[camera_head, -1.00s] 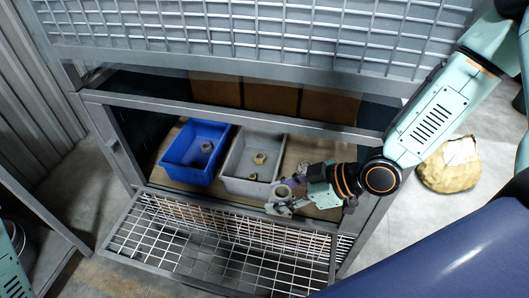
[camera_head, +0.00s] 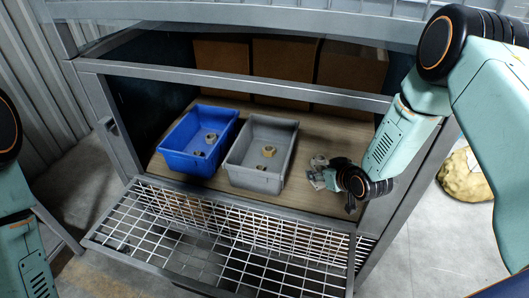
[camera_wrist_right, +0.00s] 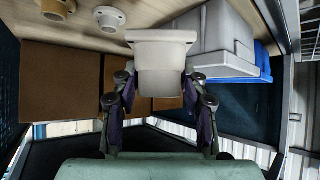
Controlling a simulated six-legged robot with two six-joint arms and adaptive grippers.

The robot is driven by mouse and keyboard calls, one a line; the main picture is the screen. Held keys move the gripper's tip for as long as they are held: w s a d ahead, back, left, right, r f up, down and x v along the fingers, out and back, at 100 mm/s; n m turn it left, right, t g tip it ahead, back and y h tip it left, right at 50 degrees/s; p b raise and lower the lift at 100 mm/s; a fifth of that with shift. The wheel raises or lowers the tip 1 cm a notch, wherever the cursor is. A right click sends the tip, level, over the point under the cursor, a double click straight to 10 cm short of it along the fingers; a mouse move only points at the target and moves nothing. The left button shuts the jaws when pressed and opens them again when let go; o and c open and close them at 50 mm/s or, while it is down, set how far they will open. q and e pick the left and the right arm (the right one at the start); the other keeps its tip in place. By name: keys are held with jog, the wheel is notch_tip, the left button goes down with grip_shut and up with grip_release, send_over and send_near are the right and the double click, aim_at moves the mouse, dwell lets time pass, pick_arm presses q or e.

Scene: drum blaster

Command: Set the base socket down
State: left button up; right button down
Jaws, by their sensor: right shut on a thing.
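My right gripper (camera_head: 321,174) is inside the cabinet, over the wooden shelf (camera_head: 318,204) to the right of the grey bin. In the right wrist view its two fingers (camera_wrist_right: 161,82) are shut on a pale flanged piece, which I take to be the base socket (camera_wrist_right: 162,52). The shelf surface shows at the top of that view; I cannot tell if the socket touches it. In the head view the socket is small and blends with the fingers. My left gripper is out of view; only part of my left arm shows at the left edge.
A blue bin (camera_head: 171,162) and a grey bin (camera_head: 246,179) stand on the shelf with small fittings inside. A brass flanged piece (camera_wrist_right: 58,8) and a pale one (camera_wrist_right: 103,18) stand near the held piece. A wire mesh panel (camera_head: 210,236) lies in front; a cabinet bar (camera_head: 235,84) crosses above.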

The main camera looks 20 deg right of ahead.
jog(key=w+d+m+g+h+b, duration=0.55)
jog(key=d+m+h, duration=0.35)
jog(key=m, duration=0.4)
jog(key=s+f+m+g+h+b, duration=0.1)
jog(key=f, duration=0.2)
jog(key=s+f+m+b, duration=0.1)
jog(key=f+b, duration=0.1)
jog(key=f, duration=0.2)
jog(key=s+a+f+m+g+h+b, duration=0.1)
jog(key=f+m, duration=0.1)
jog(key=f, duration=0.2)
jog(key=shift+s+g+h+b, duration=0.25)
jog(key=shift+g+h+b, duration=0.05)
jog(key=shift+g, duration=0.05)
jog(key=shift+r, duration=0.15)
jog(key=c, duration=0.7)
grip_release()
jog(key=shift+s+f, duration=0.1)
jog(key=shift+f, duration=0.1)
